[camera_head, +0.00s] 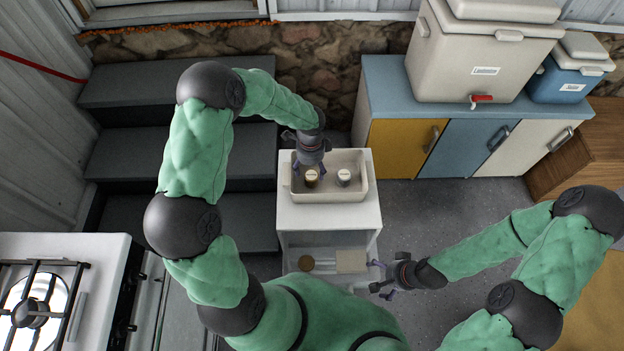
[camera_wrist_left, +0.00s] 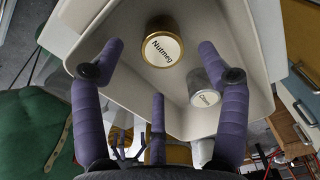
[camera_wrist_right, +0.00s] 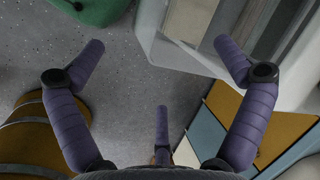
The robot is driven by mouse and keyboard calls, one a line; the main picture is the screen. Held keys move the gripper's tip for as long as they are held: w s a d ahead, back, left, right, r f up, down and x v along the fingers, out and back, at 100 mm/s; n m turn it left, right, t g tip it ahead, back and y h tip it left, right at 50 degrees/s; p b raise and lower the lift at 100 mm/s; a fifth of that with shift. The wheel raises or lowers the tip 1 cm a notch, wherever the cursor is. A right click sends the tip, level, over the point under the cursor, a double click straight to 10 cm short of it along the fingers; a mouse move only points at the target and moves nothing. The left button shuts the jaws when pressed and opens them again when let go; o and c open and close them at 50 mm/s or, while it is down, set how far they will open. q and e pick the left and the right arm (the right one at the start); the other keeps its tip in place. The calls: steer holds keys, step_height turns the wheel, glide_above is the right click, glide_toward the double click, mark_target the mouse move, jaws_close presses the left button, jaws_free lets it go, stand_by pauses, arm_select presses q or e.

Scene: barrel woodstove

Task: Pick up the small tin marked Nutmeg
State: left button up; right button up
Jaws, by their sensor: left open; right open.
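The Nutmeg tin (camera_head: 311,178) is small and gold-sided with a pale lid; its label reads clearly in the left wrist view (camera_wrist_left: 162,47). It stands upright in the cream tray (camera_head: 365,186) on a white stand. My left gripper (camera_head: 311,167) is open above the tin, with the tin beyond and between its fingertips in the left wrist view (camera_wrist_left: 160,62); they look apart from it. A second, silvery tin (camera_head: 343,178) stands to its right, also near one left finger (camera_wrist_left: 207,95). My right gripper (camera_head: 381,279) is open and empty beside the stand's lower right side.
The white stand (camera_head: 300,218) has a lower shelf holding a round brown thing (camera_head: 306,263) and a pale block (camera_head: 351,261). Dark steps (camera_head: 130,155) are left, a stove (camera_head: 60,250) lower left. A cabinet (camera_head: 385,95) with a drink cooler (camera_head: 480,60) is right. Grey floor is clear between.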

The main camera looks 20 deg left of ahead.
mark_target(312, 175)
arm_select(q)
steer(key=f+b, duration=0.1)
steer(key=f, duration=0.2)
steer(key=f+b, duration=0.1)
steer(key=f, duration=0.1)
steer(key=shift+w+d+f+b, duration=0.15)
steer(key=shift+d+f+b, duration=0.05)
steer(key=shift+f+b, duration=0.2)
steer(key=shift+r, duration=0.1)
steer(key=c, duration=1.3)
